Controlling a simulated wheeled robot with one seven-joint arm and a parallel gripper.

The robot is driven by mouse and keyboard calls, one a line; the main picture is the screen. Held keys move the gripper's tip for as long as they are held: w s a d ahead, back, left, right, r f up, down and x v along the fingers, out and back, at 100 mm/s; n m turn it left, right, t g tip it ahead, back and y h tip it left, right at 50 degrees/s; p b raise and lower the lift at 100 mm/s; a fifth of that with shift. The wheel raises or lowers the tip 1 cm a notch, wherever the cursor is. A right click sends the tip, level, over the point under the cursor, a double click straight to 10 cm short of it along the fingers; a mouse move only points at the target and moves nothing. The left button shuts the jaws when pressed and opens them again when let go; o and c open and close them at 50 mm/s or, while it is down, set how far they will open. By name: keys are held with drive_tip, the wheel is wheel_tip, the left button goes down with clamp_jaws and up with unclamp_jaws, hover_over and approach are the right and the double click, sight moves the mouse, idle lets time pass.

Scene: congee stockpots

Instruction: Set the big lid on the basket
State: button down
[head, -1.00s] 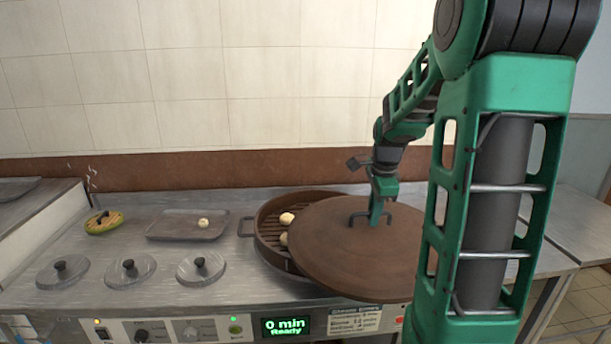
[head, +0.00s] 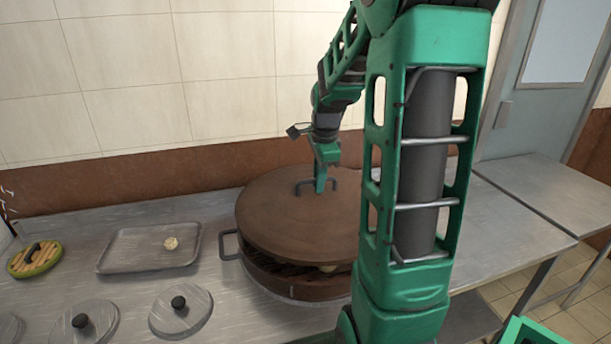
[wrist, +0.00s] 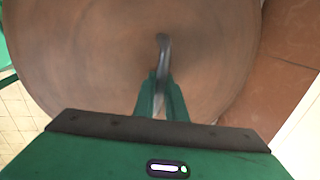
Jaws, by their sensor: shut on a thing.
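The big lid (head: 285,220) is a wide round brown disc with a dark metal handle (head: 303,186) on top. My gripper (head: 319,186) is shut on that handle. In the wrist view the lid (wrist: 90,50) fills most of the picture, with my gripper (wrist: 162,85) on its handle. The basket (head: 300,285) is a round brown vessel with a side handle at the left. The lid is over most of the basket, shifted toward the back, and the front of the basket's inside shows. A pale bun shows in that gap. Whether lid and rim touch, I cannot tell.
A grey tray (head: 150,262) with one pale bun (head: 171,243) lies left of the basket. Small round metal lids (head: 181,310) sit on the counter at the front left. A green-rimmed dish (head: 35,260) is at the far left. A bare metal table (head: 520,235) is at the right.

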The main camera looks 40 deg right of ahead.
sight(317, 199)
drive_tip(key=shift+w+a+f, duration=0.1)
drive_tip(key=shift+w+f, duration=0.05)
drive_tip(key=shift+w, duration=0.15)
drive_tip(key=shift+f, duration=2.35)
drive_tip(key=shift+s+f, duration=0.1)
drive_tip(key=shift+f, duration=0.25)
drive_tip(key=shift+f, duration=0.5)
drive_tip(key=c, duration=2.1)
unclamp_jaws()
drive_tip(key=shift+s+a+r, duration=0.15)
drive_tip(key=shift+s+r, duration=0.2)
drive_tip(key=shift+r, duration=1.45)
drive_tip(key=shift+s+a+r, duration=0.15)
drive_tip(key=shift+s+r, duration=0.15)
drive_tip(key=shift+r, duration=1.5)
drive_tip(key=shift+s+a+r, duration=0.15)
drive_tip(key=shift+s+r, duration=0.2)
drive_tip(key=shift+r, duration=1.45)
